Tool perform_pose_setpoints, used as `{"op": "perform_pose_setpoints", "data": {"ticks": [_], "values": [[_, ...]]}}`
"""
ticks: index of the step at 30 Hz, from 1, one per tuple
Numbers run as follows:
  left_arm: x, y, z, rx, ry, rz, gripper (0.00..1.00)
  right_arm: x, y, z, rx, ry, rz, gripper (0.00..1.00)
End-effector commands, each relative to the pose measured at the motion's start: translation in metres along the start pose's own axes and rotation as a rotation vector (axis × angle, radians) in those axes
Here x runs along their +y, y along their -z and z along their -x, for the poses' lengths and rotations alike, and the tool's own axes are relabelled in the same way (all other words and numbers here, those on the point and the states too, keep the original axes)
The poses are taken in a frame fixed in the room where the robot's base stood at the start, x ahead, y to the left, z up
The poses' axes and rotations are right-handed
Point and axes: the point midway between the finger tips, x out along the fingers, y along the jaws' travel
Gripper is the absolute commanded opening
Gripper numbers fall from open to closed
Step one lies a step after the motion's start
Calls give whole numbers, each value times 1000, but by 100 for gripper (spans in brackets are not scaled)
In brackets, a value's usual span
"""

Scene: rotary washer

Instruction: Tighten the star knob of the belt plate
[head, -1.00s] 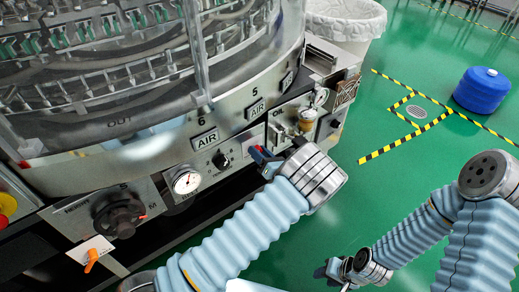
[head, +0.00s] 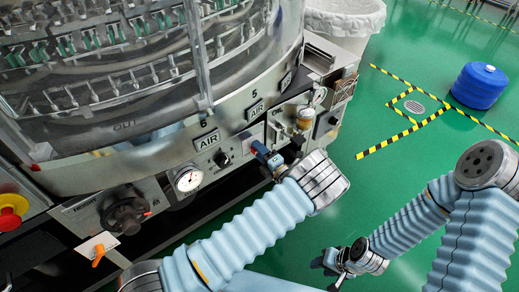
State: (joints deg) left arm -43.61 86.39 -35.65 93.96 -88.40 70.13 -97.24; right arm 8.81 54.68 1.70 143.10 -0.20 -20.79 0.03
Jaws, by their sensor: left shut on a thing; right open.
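My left gripper (head: 269,160) reaches the front panel of the round washer, at the bare plate (head: 250,139) between the AIR labels and the oil unit. Its dark and blue fingers are shut on a small part there. The fingers hide that part, so I cannot make out a star shape. A black lobed knob (head: 125,215) with a red pointer is on the panel at the lower left, well apart from both grippers. My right gripper (head: 329,263) is open and empty, low over the green floor.
A pressure gauge (head: 188,179) and a small black knob (head: 222,159) are left of my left gripper. An oil cup (head: 304,118) is just right of it. An orange lever (head: 98,254) and red button (head: 10,218) are at the left.

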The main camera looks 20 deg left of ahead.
Motion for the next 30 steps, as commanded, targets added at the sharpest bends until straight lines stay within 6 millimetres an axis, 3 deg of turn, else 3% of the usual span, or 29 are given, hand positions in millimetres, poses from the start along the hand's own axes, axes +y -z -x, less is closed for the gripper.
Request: {"op": "perform_pose_setpoints", "data": {"ticks": [12, 30], "values": [[2, -3, -2, -6, -5, -201, 9, -2, 0, 5, -1, 1, 1, 43], [2, -3, -2, -7, -5, -236, 9, -2, 0, 5, -1, 1, 1, 43]]}}
